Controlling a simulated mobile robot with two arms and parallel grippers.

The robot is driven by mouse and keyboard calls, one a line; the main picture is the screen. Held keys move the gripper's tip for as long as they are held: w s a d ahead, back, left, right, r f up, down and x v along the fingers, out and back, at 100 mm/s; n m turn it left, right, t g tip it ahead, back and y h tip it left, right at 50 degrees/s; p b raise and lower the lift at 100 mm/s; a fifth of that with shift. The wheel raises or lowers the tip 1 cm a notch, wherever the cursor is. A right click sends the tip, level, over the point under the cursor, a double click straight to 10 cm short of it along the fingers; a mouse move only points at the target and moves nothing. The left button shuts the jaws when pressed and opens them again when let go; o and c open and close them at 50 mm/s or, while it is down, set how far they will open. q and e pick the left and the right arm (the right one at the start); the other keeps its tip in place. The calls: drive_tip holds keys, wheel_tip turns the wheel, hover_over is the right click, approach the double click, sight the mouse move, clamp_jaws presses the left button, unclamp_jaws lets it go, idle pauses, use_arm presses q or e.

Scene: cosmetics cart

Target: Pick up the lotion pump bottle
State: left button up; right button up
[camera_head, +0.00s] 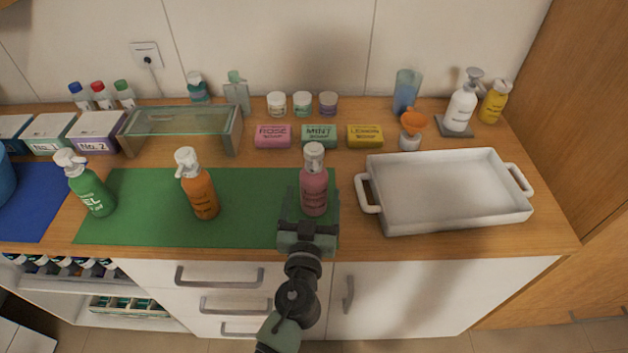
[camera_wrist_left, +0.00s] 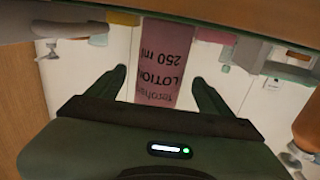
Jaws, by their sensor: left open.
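The pink lotion pump bottle (camera_head: 313,188) with a white pump head stands upright at the right end of the green mat (camera_head: 145,228). In the left wrist view its pink label (camera_wrist_left: 165,60) reads "LOTION 250 ml" upside down. My left gripper (camera_head: 311,208) is at the bottle's front side, with one finger on either side of its lower part. In the left wrist view the open fingers (camera_wrist_left: 157,90) show gaps to both sides of the bottle; I cannot tell how deep it sits between them. My right gripper is not in view.
An orange pump bottle (camera_head: 201,196) and a green one (camera_head: 92,190) stand to the left. A white tray (camera_head: 375,220) is close on the right. Rose (camera_head: 272,136), mint (camera_head: 318,136) and lemon (camera_head: 365,136) soap boxes lie behind. Mat between pink and orange bottles is clear.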

sight(312, 162)
use_arm(q)
drive_tip(key=w, duration=0.2)
drive_tip(key=shift+w+d, duration=0.2)
drive_tip(key=shift+w, duration=0.3)
drive_tip(key=c, duration=1.8)
drive_tip(key=shift+o, duration=0.2)
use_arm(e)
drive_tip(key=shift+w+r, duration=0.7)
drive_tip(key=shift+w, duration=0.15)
use_arm(q)
drive_tip(key=shift+r+p, duration=0.25)
drive_tip(key=shift+p, duration=0.1)
wheel_tip(312, 162, up, 10)
drive_tip(key=p, duration=0.6)
drive_tip(key=shift+f+p, duration=0.15)
drive_tip(key=shift+p, duration=0.25)
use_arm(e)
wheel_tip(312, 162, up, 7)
use_arm(q)
drive_tip(key=shift+a, duration=0.1)
